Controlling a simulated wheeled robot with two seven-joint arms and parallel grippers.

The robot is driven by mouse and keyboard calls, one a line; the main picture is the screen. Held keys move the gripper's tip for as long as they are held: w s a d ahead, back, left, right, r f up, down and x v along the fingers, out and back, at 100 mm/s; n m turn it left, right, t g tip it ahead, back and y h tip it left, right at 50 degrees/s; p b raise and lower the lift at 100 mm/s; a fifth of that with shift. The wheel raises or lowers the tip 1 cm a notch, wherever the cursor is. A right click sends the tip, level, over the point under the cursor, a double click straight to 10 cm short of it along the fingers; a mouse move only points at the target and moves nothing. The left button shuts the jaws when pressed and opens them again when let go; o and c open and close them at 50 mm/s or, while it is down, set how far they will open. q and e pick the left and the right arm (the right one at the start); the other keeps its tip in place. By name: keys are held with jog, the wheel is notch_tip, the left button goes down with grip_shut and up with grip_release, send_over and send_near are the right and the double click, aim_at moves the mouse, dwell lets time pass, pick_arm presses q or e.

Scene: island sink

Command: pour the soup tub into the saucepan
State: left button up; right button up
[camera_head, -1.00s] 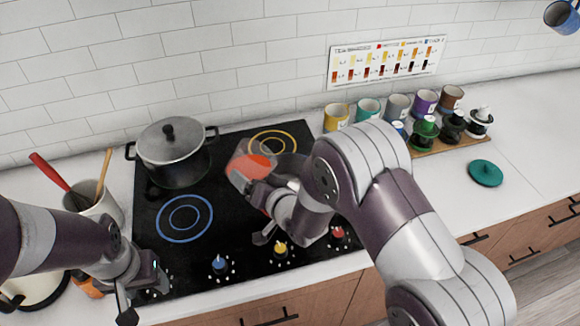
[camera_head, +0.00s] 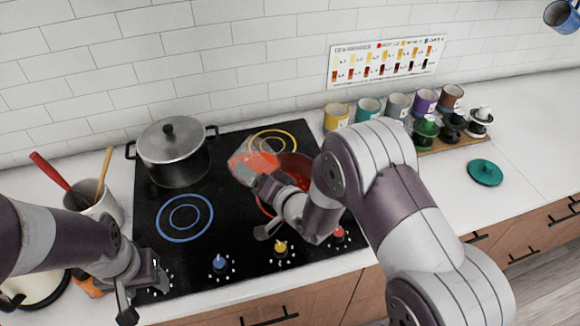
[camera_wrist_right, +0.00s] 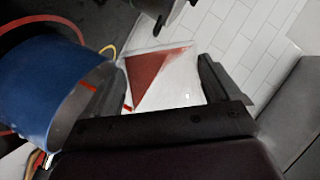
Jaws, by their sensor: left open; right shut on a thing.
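The clear soup tub (camera_head: 252,160) with red soup is tilted, held up over the right half of the cooktop. My right gripper (camera_head: 262,186) is shut on it; the wrist view shows the tub (camera_wrist_right: 157,78) between the fingers (camera_wrist_right: 165,88). The saucepan (camera_head: 297,160) is just right of the tub, on the right side of the cooktop, partly hidden by my right arm; red soup shows inside it. A blue round wall in the wrist view (camera_wrist_right: 45,85) appears to be its outside. My left gripper (camera_head: 140,287) is open and empty at the cooktop's front left corner.
A lidded grey pot (camera_head: 173,152) stands at the back left of the black cooktop (camera_head: 225,185). A utensil crock (camera_head: 104,207) is left of it. Several mugs (camera_head: 397,106) and jars line the back right. A teal lid (camera_head: 485,172) lies on clear counter.

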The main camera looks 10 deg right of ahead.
aim_at(271, 169)
jog(key=shift+d+f+m+y+b, duration=0.2)
jog(key=shift+f+m+y+b, duration=0.2)
jog(key=shift+m+b, duration=0.4)
dwell(1.2)
jog(key=shift+d+r+m+t+y, duration=0.2)
jog(key=shift+r+m+t+y, duration=0.3)
jog(key=shift+m, duration=0.3)
dwell(0.5)
jog(key=shift+w+d+r+m, duration=0.1)
jog(key=shift+d+r+m, duration=0.2)
jog(key=shift+d, duration=0.2)
jog(key=shift+w+d+r+m, duration=0.1)
jog(key=shift+d+r+m, duration=0.1)
jog(key=shift+d+m, duration=0.25)
jog(key=shift+d+r+m+t+p, duration=0.3)
jog(key=shift+d+r+m+t, duration=0.1)
jog(key=shift+m, duration=0.25)
dwell(0.6)
